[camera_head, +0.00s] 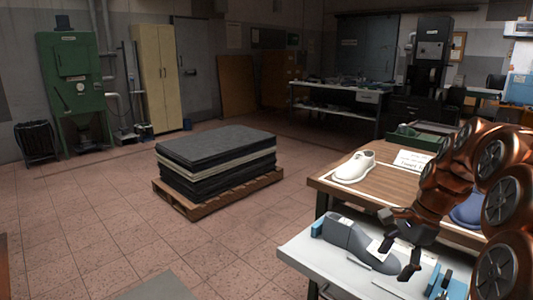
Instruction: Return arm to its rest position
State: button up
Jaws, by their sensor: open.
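My arm shows at the right in the head view, copper-coloured and bent, reaching in from the right edge. My gripper (394,252) is black, with its fingers spread apart and pointing down over the white lower surface (300,254). A grey shoe last (345,236) lies on that surface, just left of and partly behind my gripper in the picture. Whether the gripper touches the last, I cannot tell.
A wooden table (331,189) behind holds a white shoe (354,167), a white sign (412,160) and a blue item (467,212) partly hidden by my arm. Blue holders (445,283) stand at the lower right. A pallet (196,209) with stacked dark sheets (215,150) stands on the open tiled floor.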

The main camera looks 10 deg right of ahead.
jog(key=s+a+f+n+g, duration=0.15)
jog(key=s+a+n, duration=0.4)
jog(key=a, duration=0.55)
jog(key=s+a+f+n+g+h, duration=0.1)
jog(key=s+a+f+n, duration=0.1)
jog(key=s+a+n, duration=0.3)
jog(key=s+a+f+n+g+h, duration=0.1)
jog(key=s+a+f+n, duration=0.2)
jog(key=s, duration=0.5)
jog(key=s+a+f+n+h, duration=0.1)
jog(key=s+a+f+n, duration=0.1)
jog(key=s+n, duration=0.35)
jog(key=s+p+v, duration=0.3)
jog(key=p+v, duration=1.1)
jog(key=v, duration=0.1)
jog(key=shift+w+a+r+m+t, duration=0.2)
jog(key=shift+w+r+m+t, duration=0.15)
jog(key=shift+r, duration=0.3)
jog(key=shift+c, duration=0.3)
